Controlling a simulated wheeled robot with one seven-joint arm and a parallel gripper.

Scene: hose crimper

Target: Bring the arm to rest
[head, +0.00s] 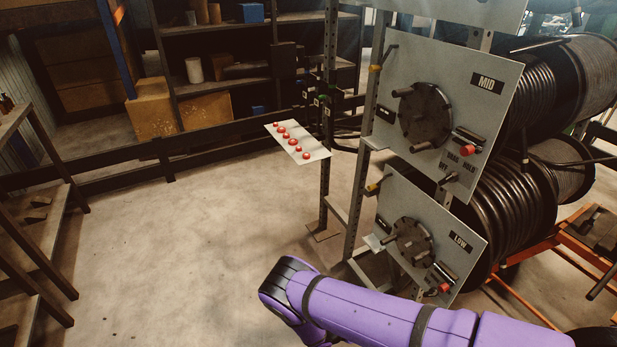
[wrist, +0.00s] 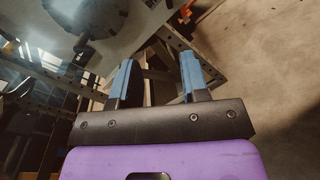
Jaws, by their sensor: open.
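My gripper (wrist: 160,78) shows in the wrist view with its two blue fingers apart and nothing between them. Behind the fingers is a metal rack frame, and a grey panel with a dark round disc (wrist: 80,18) is at upper left. Whether a finger touches the frame cannot be told. In the head view my purple arm reaches in from the lower right, its bend low in the middle. My gripper is hidden there. The LOW panel (head: 457,264) is just above the arm, and the MID panel (head: 500,108) is higher up.
Large reels of black hose (head: 508,210) stand behind the panels at right. A white plate with several red buttons (head: 291,140) juts out left of the rack. An orange frame (head: 540,250) is at right. Open concrete floor lies at left centre, with wooden steps (head: 35,220) at far left.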

